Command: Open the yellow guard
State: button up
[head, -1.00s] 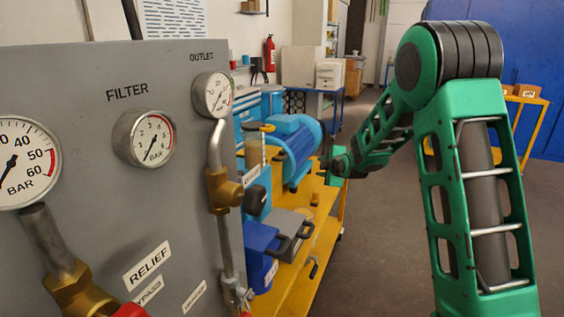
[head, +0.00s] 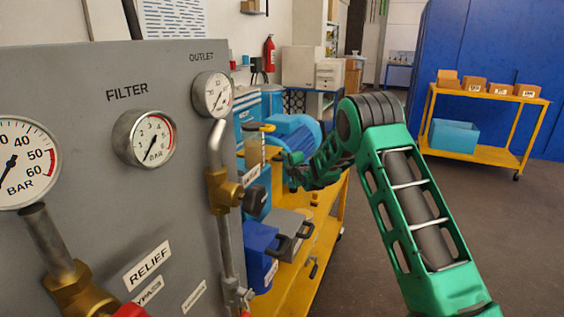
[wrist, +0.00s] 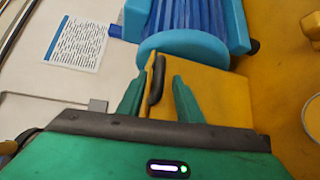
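The yellow guard (wrist: 205,92) shows in the wrist view as a flat yellow panel beside the round end of a blue finned motor (wrist: 195,45). A black bar handle (wrist: 156,80) is on the guard's left edge. My gripper (wrist: 158,80) is open, with one green finger on each side of the handle and a gap visible to both. In the head view my gripper (head: 293,170) is in front of the blue motor (head: 293,133), and my arm hides the guard there.
A grey gauge panel (head: 100,90) with pipes stands close at the left. The motor stands on a yellow bench (head: 310,250) with a blue box (head: 262,250). A yellow cart (head: 480,155) is at the right; the floor between is clear.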

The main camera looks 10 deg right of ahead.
jog(key=shift+w+a+f, duration=0.1)
jog(key=shift+w+f, duration=0.05)
jog(key=shift+w, duration=0.65)
jog(key=shift+w+a+f, duration=0.1)
jog(key=shift+w, duration=0.7)
jog(key=shift+c, duration=0.6)
